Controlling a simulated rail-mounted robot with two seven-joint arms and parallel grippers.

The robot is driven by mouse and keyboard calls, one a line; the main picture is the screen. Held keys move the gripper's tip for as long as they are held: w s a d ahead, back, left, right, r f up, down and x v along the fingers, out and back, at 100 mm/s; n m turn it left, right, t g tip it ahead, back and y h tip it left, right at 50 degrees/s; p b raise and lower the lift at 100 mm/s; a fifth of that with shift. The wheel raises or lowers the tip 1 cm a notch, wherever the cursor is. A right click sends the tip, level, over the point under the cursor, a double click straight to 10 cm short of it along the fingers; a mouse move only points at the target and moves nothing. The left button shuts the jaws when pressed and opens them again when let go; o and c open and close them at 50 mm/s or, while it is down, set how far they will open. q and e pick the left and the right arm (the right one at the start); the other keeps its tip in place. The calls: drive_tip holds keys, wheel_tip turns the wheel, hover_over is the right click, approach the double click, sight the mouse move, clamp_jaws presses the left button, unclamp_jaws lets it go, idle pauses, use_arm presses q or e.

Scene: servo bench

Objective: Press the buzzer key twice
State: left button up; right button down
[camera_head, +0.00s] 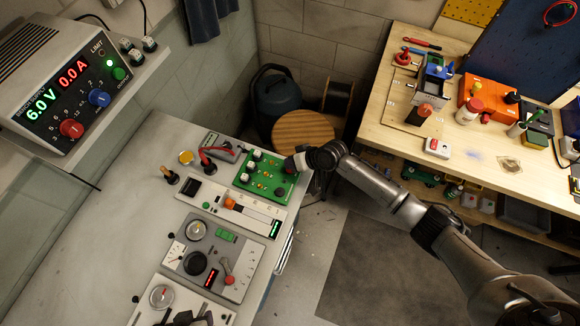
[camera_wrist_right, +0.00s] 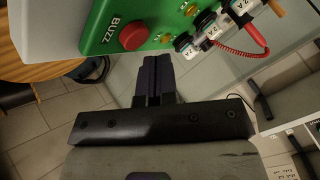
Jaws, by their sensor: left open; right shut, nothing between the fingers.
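The buzzer key is a round red button (camera_wrist_right: 135,36) beside the word BUZZ on a green circuit board (camera_wrist_right: 165,14) in the right wrist view. In the head view the green board (camera_head: 262,176) lies on the grey bench near its right edge; my right gripper largely covers the key there. My right gripper (camera_head: 297,163) is at the board's right end. In the wrist view its dark fingers (camera_wrist_right: 155,64) are together and empty, just below the key in the picture. No contact with the key shows; the exact gap cannot be told.
Instrument panels (camera_head: 212,258) stand along the bench in front of the board. A power supply (camera_head: 70,80) reading 6.0 V and 0.0 A is at upper left. A cluttered wooden table (camera_head: 465,140) is at right; open floor lies between.

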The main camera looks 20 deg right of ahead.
idle(0.3)
drive_tip(key=shift+r+p, duration=0.4)
drive_tip(key=shift+r, duration=0.1)
wheel_tip(320, 180, up, 4)
drive_tip(key=p, duration=0.4)
idle(1.8)
